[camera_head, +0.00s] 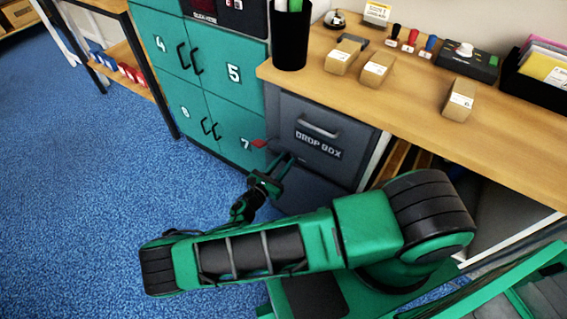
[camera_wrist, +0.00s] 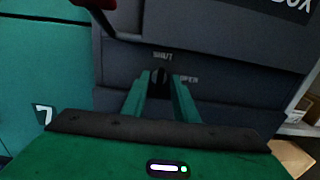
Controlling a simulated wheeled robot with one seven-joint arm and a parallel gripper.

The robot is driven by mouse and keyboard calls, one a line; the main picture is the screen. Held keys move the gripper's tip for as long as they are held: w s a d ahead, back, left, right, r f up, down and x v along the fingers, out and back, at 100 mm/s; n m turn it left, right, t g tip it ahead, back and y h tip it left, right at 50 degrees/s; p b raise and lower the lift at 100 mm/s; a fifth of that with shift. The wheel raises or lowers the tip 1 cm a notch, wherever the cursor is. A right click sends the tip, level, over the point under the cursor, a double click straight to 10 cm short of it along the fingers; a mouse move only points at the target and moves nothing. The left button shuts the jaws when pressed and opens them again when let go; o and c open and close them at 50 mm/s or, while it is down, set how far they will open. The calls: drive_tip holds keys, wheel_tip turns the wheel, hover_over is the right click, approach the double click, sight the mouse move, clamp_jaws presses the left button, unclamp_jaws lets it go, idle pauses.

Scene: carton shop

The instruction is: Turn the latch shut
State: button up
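The latch (camera_wrist: 160,75) is a small dark knob on the grey front of the drop box, seen in the wrist view. The word SHUT is printed above it and OPEN to its right. Its exact angle is too dark to tell. My gripper (camera_wrist: 161,78) points at the latch, its two green fingers apart with the knob between their tips. I cannot tell whether they touch it. In the head view my gripper (camera_head: 279,174) is at the lower front of the drop box (camera_head: 318,143), and the latch is not visible there.
A red-ended piece (camera_wrist: 95,4) sticks out at the upper left of the wrist view, also seen beside the drop box (camera_head: 259,143). Green numbered lockers (camera_head: 205,85) stand to the left. The wooden counter (camera_head: 420,105) above holds small cartons. Blue floor is open at left.

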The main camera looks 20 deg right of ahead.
drive_tip(key=v, duration=1)
drive_tip(key=shift+s+a, duration=0.2)
drive_tip(key=shift+a, duration=0.05)
drive_tip(key=shift+s+f, duration=0.1)
drive_tip(key=shift+f, duration=0.1)
